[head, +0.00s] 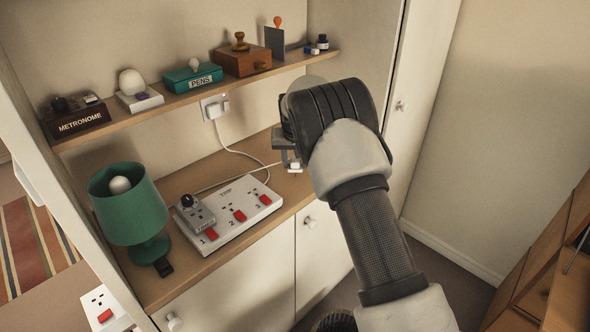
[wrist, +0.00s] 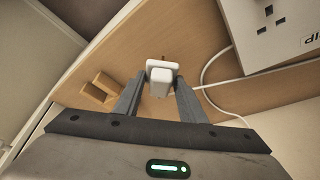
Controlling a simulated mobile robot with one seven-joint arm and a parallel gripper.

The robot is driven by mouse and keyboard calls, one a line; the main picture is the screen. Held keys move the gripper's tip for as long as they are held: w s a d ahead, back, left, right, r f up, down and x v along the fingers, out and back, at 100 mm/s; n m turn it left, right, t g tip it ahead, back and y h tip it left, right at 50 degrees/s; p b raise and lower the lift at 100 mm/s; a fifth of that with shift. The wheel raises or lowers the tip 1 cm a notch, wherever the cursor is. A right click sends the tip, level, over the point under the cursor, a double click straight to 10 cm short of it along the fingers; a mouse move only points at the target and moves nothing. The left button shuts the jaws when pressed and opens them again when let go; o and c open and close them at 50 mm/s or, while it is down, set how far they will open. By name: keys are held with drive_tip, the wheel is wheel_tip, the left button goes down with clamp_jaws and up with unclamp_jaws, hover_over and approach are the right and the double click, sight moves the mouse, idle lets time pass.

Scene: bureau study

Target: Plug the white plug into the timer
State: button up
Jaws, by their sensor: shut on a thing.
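The white plug (head: 294,168) is held at the tip of my gripper (head: 287,157), above the right end of the desk shelf. The wrist view shows the plug (wrist: 160,77) between the two fingers of my gripper (wrist: 158,88), which are shut on it. Its pins are hard to make out. The timer appears to be the grey unit with a black dial (head: 199,214), sitting on the left socket of the white power strip (head: 263,200). It is left of my gripper and well apart from the plug. I cannot see the timer in the wrist view.
A green lamp (head: 125,205) stands left of the strip. A white cord (head: 240,151) runs from a wall plug (head: 215,107) behind it. The upper shelf (head: 180,98) holds several boxes and stamps. A cupboard door (head: 420,80) stands at the right.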

wheel_tip(320, 180, up, 5)
drive_tip(key=shift+r, duration=0.2)
drive_tip(key=shift+s+a+r, duration=0.35)
drive_tip(key=shift+a+r, duration=0.4)
drive_tip(key=shift+r, duration=0.05)
drive_tip(key=s+a+r+n+y+p, duration=0.15)
drive_tip(key=s+a+n, duration=0.25)
drive_tip(key=s+a, duration=0.6)
drive_tip(key=n+y+b, duration=0.3)
drive_tip(key=n, duration=0.2)
hover_over(197, 213)
drive_tip(key=shift+s+d+f+g+h, duration=0.15)
drive_tip(key=shift+d+f, duration=0.05)
drive_tip(key=shift+f, duration=0.6)
drive_tip(key=shift+s+d+f+g+h, duration=0.1)
drive_tip(key=shift+s+d+f+g, duration=0.05)
drive_tip(key=shift+f, duration=0.65)
drive_tip(key=shift+f+b, duration=1.45)
drive_tip(key=shift+f, duration=0.05)
drive_tip(key=o, duration=1.2)
drive_tip(key=shift+s, duration=0.1)
drive_tip(key=shift+c, duration=0.2)
drive_tip(key=shift+d, duration=0.1)
drive_tip(key=shift+f, duration=0.15)
